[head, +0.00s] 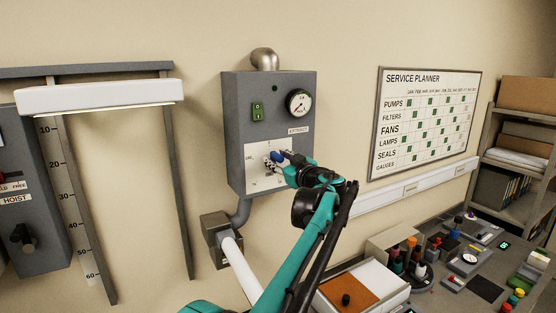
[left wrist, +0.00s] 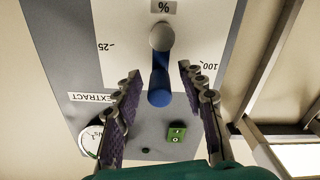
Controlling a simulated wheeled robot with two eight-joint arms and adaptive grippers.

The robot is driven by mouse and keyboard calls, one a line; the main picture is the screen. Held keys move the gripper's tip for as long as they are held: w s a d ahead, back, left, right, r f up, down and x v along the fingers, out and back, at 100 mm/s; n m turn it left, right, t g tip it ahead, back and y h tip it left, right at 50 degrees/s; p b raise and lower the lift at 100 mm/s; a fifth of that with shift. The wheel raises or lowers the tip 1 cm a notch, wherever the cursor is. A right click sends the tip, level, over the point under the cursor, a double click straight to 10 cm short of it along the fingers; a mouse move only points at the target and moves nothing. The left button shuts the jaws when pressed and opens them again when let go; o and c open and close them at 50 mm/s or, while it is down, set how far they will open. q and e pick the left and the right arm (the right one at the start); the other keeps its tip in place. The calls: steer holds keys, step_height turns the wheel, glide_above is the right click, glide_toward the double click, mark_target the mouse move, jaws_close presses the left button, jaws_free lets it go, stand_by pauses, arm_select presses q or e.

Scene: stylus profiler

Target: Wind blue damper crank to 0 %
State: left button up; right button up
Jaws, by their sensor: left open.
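The blue damper crank (head: 276,157) sits on the white scale plate (head: 254,176) of a grey wall box. In the left wrist view the blue crank grip (left wrist: 160,86) hangs below a round grey end (left wrist: 162,37), near the "%" label, with the picture upside down. Marks for 25 and 100 show on the plate at either side. My left gripper (head: 286,158) is at the crank; in the left wrist view its open fingers (left wrist: 158,75) stand on both sides of the blue grip, with gaps visible. The head view partly hides the crank behind the gripper. My right gripper is not in view.
The box carries a green switch (head: 257,112), a dial gauge (head: 299,103) and an "EXTRACT" label. A pipe and grey wall fitting (head: 222,240) lie below. A cluttered bench (head: 440,290) stands at the right, a hoist panel (head: 30,200) at the left.

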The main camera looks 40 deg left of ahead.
arm_select(q)
steer(key=v, duration=1.2)
